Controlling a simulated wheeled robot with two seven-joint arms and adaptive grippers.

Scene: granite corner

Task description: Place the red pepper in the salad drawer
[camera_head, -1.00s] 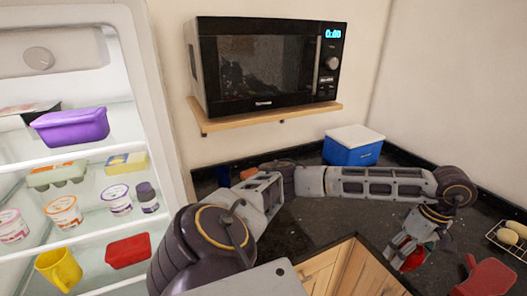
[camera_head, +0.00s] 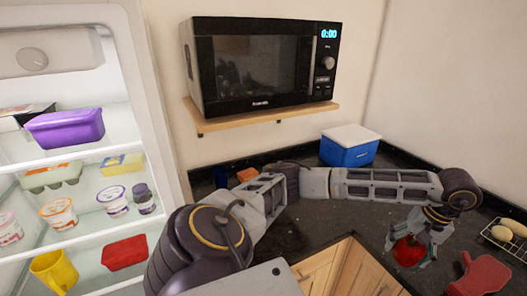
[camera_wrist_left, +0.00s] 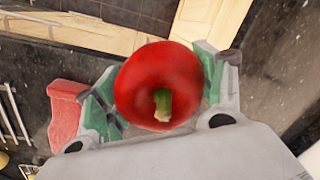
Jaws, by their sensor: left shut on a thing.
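The red pepper (camera_head: 408,252) is held between the fingers of my left gripper (camera_head: 418,250), above the dark counter near its front edge. In the left wrist view the pepper (camera_wrist_left: 168,85) fills the middle, its green stem towards the camera. The green-padded fingers of my left gripper (camera_wrist_left: 160,100) are on both sides of it. An open fridge with shelves stands at the left; I cannot make out a salad drawer in the part that shows. My right gripper is not in view.
On the fridge shelves are a purple tub (camera_head: 66,127), a yellow mug (camera_head: 54,271) and a red container (camera_head: 125,252). On the counter are a blue cool box (camera_head: 349,146), a red mitt-like thing (camera_head: 478,275) and a wire rack (camera_head: 506,238). A microwave (camera_head: 262,66) sits on a wall shelf.

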